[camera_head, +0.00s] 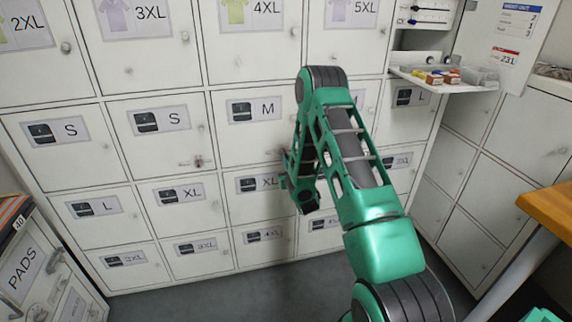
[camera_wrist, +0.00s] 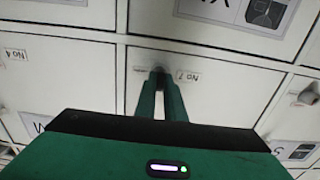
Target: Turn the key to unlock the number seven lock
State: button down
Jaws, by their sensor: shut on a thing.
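The number seven lock is on a white locker door (camera_wrist: 225,100), beside a small upside-down "No 7" label (camera_wrist: 188,77) in the wrist view. In the head view my gripper (camera_head: 285,162) is at the lower right of the door marked M (camera_head: 250,138), partly covered by my own wrist. The key's angle cannot be seen.
A neighbouring S door (camera_head: 155,143) has a small reddish item (camera_head: 198,161) at its lock. An open shelf (camera_head: 445,80) with small boxes juts out at the upper right. A wooden worktop (camera_head: 550,208) stands at the right. A "No 4" label (camera_wrist: 16,54) is on another door.

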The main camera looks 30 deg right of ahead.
jog(key=m, duration=0.4)
jog(key=shift+w+a+r+m, duration=0.1)
jog(key=shift+w+r+m, duration=0.05)
jog(key=shift+m, duration=0.25)
jog(key=m, duration=0.4)
jog(key=shift+w+r+m, duration=0.15)
jog(key=shift+m, duration=0.25)
jog(key=shift+a, duration=0.1)
jog(key=m, duration=0.4)
jog(key=shift+w+r+m, duration=0.15)
jog(key=shift+m, duration=0.25)
jog(key=m, duration=0.4)
jog(key=shift+w+r+m, duration=0.1)
jog(key=shift+r+m, duration=0.05)
jog(key=shift+m, duration=0.25)
